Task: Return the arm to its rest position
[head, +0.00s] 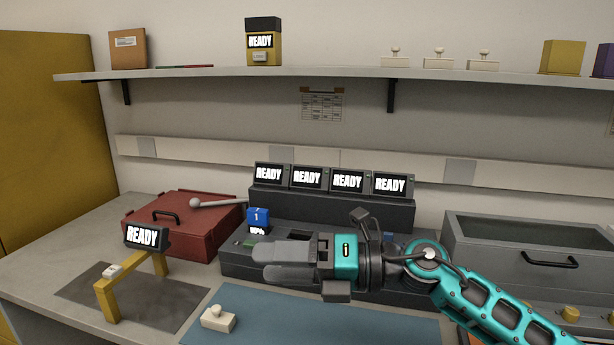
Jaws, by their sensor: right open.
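My right gripper (268,261) comes in from the right on a teal and black arm. It is open, its grey fingers pointing left, and I see nothing held between them. It is over the front of the dark charging rack (335,211), in front of its slots. A blue radio (258,218) marked 1 stands in the rack just behind and above the fingertips. The gripper hides part of the rack's slots and part of the blue mat (290,318). My left gripper is not in view.
A red case (180,222) lies at left, behind a yellow stand (107,300) with a READY screen (146,237). A cream stamp-like block (218,319) is on the mat. A grey open bin (520,246) stands at right. A shelf (330,73) runs above.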

